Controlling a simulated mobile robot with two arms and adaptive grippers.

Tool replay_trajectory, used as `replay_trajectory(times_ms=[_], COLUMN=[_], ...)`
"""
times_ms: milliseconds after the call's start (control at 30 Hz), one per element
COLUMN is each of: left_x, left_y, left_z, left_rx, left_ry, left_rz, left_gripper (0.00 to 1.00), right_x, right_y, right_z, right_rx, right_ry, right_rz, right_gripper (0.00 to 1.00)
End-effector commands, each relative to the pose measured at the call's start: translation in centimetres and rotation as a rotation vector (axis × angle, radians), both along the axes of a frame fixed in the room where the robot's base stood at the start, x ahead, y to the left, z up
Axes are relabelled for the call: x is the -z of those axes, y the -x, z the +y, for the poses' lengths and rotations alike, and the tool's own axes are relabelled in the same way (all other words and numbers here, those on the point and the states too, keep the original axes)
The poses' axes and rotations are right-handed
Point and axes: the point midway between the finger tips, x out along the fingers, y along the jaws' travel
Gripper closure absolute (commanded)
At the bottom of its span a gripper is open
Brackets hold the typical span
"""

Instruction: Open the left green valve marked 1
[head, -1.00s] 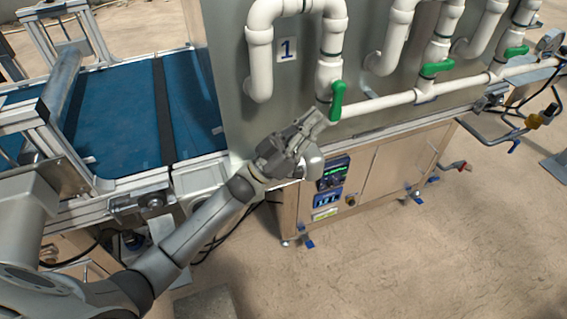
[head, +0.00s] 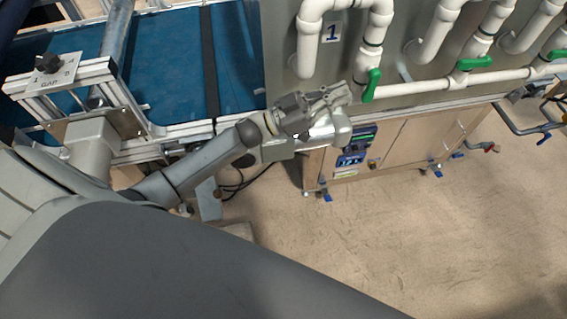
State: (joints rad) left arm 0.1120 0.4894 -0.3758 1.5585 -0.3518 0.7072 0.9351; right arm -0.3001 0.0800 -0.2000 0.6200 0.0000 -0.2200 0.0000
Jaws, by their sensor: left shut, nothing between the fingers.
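The green valve handle (head: 371,85) below the sign marked 1 (head: 332,33) sits on a white vertical pipe at the left of the panel. It points steeply down, roughly along its pipe. My left gripper (head: 346,92) is just left of this handle in the head view, with its fingers pointing towards it. The gripper is shut and holds nothing. A small gap shows between fingertips and handle, but I cannot tell the depth between them. My right gripper is not in view.
A blue conveyor belt (head: 172,60) lies left.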

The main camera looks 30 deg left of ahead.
Motion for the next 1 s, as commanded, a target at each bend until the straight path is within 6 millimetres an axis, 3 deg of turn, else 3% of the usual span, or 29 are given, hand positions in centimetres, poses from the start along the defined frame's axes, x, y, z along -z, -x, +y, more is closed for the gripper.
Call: replay_trajectory(times_ms=[33,100,200,733,1000], left_x=[-0.9,-0.3,-1.2,2.3,4.2], left_y=[0.1,0.9,2.2,8.6,6.3], left_z=[0.1,1.1,2.5,10.3,9.6], left_rx=[0.000,0.000,0.001,0.000,-0.192], left_ry=[-0.016,-0.021,-0.021,-0.019,-0.044], left_rz=[0.013,0.017,0.014,0.018,0.123], left_gripper=[1.00,1.00,1.00,1.00,1.00], right_x=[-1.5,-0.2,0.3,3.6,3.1], right_y=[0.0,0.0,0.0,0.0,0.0], right_z=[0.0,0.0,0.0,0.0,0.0], right_rx=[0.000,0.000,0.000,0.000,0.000], right_ry=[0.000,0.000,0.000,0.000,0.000], right_rz=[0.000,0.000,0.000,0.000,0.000], right_gripper=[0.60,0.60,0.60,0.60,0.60])
